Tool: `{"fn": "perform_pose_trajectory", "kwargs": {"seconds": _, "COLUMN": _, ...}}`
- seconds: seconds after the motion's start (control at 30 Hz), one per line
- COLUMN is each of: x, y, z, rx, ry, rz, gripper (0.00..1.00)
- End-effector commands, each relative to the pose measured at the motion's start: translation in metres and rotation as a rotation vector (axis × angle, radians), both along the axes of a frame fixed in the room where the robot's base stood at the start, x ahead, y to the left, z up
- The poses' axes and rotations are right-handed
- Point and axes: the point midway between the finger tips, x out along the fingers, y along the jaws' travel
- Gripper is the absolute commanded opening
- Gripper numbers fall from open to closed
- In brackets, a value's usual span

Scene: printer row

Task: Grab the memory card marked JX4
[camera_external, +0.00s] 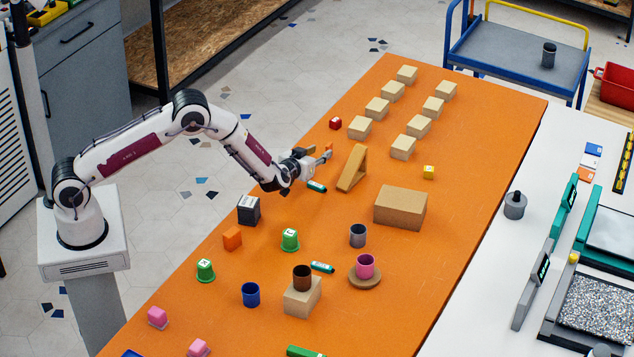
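I cannot make out a memory card marked JX4; no marking that reads JX4 is legible at this size. A dark box (249,209) with pale print on it stands near the left edge of the orange table, but its print is too small to read. My gripper (322,160) is above the table's left side, close to the wooden wedge. A green and white marker-like piece (317,187) lies just below it. The fingers are small and seen from the side, so I cannot tell their opening or whether they hold anything.
The table's right side is largely clear.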

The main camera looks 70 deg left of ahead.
Motion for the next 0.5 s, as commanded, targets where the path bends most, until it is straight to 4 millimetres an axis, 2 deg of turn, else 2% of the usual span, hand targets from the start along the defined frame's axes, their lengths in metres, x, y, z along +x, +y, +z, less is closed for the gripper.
{"fn": "perform_pose_trajectory", "kwargs": {"seconds": 0.5, "x": 0.017, "y": 0.018, "z": -0.008, "rx": 0.0, "ry": 0.0, "rz": 0.0, "gripper": 0.3}}
